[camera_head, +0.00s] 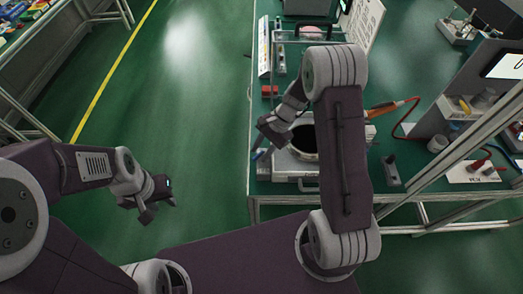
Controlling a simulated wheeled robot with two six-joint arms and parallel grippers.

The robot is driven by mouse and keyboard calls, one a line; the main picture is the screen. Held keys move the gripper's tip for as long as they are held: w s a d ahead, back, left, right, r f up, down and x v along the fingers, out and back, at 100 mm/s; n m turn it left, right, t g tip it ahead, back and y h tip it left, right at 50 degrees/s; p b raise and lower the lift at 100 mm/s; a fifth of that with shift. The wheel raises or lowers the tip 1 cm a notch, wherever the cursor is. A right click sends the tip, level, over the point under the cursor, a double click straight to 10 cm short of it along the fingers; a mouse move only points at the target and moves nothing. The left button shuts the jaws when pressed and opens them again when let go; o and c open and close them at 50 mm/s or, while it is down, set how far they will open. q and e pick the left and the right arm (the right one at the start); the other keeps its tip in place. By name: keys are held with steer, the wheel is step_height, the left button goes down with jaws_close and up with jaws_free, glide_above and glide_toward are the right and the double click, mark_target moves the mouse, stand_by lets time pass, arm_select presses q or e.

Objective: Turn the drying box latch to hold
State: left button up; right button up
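I cannot tell for certain which thing is the drying box. A clear-walled box (312,36) with a dark handle stands at the back of the green bench, partly hidden by my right arm, and no latch can be made out on it. My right gripper (262,146) hangs over the bench's left edge, beside a pale machine (294,166) with a dark round opening. It seems to hold nothing, but its finger gap is unclear. My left gripper (146,208) is over the green floor, far from the bench, with its fingers apart and nothing between them.
A red block (270,91) lies near the bench's left edge. An orange-handled tool (391,107) with a red cable lies right of my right arm. A grey shelf unit (444,128) stands at the right, behind metal rails. The floor left of the bench is clear.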

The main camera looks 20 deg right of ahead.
jaws_close()
steer(key=shift+r+n, duration=0.1)
steer(key=shift+n, duration=0.2)
steer(key=shift+d+n+g+p, duration=0.15)
steer(key=shift+n+g+p, duration=0.15)
steer(key=shift+n+p, duration=0.3)
steer(key=shift+s+d+n+g+p, duration=0.15)
steer(key=shift+n+g+p, duration=0.35)
steer(key=shift+n, duration=0.7)
steer(key=n, duration=0.2)
steer(key=d+n+g+h+p, duration=0.1)
steer(key=n, duration=0.1)
steer(key=shift+s+n+g+h, duration=0.1)
steer(key=shift+n+g+h, duration=0.2)
jaws_free()
steer(key=shift+a, duration=0.1)
